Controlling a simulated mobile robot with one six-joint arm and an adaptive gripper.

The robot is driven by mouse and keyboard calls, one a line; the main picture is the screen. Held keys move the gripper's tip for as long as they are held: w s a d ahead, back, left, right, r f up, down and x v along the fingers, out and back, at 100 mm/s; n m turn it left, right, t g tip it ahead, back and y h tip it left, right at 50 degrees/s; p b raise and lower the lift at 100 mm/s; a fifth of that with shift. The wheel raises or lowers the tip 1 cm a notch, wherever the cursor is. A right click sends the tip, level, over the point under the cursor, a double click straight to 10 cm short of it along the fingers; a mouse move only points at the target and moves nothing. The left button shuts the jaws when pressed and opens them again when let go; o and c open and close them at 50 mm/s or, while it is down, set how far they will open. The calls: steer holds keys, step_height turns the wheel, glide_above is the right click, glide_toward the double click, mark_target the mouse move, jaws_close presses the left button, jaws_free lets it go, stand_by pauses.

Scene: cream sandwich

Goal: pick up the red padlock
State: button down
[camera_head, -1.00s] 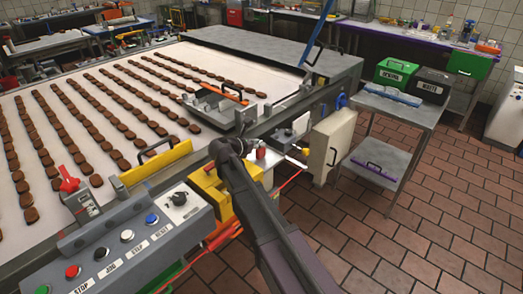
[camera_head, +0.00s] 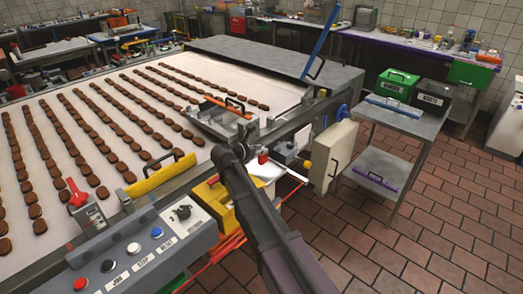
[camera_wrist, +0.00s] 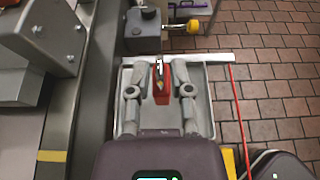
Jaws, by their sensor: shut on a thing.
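The red padlock (camera_head: 262,159) is small in the head view, just right of the dark end of my arm, beside the conveyor's edge. In the wrist view the red padlock (camera_wrist: 160,88) stands between the two grey fingers of my gripper (camera_wrist: 160,72), above a light grey tray-like surface (camera_wrist: 208,100). The fingers are shut on its sides. A dark and metallic part shows at its far end. In the head view my gripper (camera_head: 248,153) is small and partly hidden by my own arm. I cannot tell whether the padlock touches the surface beneath it.
The conveyor (camera_head: 60,90) with rows of brown biscuits lies to the left. A control panel (camera_head: 150,255) and a yellow box (camera_head: 214,200) are close by. A yellow knob (camera_wrist: 193,26) sits ahead. A side table (camera_head: 425,125) stands right, with open tiled floor around it.

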steer(key=shift+r+p, duration=2.6)
steer(key=shift+r, duration=0.45)
